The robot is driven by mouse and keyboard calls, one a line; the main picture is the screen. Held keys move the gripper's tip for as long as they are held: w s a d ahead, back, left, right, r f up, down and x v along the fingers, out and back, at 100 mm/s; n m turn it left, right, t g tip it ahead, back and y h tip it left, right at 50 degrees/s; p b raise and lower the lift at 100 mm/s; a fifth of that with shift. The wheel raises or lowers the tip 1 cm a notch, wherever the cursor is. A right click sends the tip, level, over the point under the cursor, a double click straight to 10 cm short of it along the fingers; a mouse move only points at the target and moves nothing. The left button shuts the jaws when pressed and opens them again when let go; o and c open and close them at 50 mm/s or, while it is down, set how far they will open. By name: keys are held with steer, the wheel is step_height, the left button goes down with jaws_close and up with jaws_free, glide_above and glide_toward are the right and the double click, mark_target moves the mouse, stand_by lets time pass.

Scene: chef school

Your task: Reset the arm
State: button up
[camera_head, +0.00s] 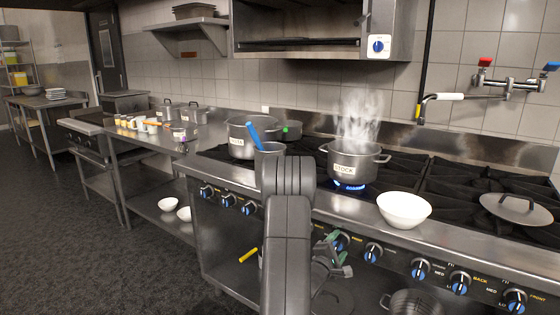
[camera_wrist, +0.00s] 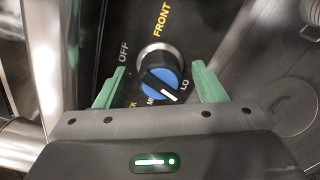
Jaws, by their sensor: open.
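My gripper (camera_head: 333,252) is low in front of the stove's control panel in the head view, partly hidden by my own arm. In the wrist view, my gripper (camera_wrist: 160,72) is open, with green fingers on either side of a blue and black stove knob (camera_wrist: 160,76). A gap shows on both sides of the knob, and I see nothing held. The knob's white line points down and right, near the LO mark. The knob also shows in the head view (camera_head: 341,241).
A steaming stock pot (camera_head: 355,166) stands over a lit blue flame. A white bowl (camera_head: 404,209) sits at the stove's front edge. A lid (camera_head: 516,208) lies at right. Another pot (camera_head: 248,144) stands at left. Open floor (camera_head: 90,230) lies to the left.

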steer(key=shift+w+d+f, duration=0.1)
steer(key=shift+w+d, duration=0.25)
steer(key=shift+w, duration=0.15)
steer(key=shift+s+a+m+b, duration=0.1)
steer(key=shift+m+b, duration=0.35)
steer(key=shift+m, duration=0.55)
steer(key=m+b, duration=0.1)
steer(key=m, duration=0.2)
steer(key=m+b, duration=0.1)
steer(key=m, duration=0.5)
steer(key=shift+f, duration=0.1)
steer(key=m+b, duration=0.1)
steer(key=m, duration=0.4)
steer(key=shift+m, duration=0.3)
steer(key=shift+a+m, duration=0.1)
steer(key=shift+m, duration=2.4)
steer(key=shift+f, duration=0.1)
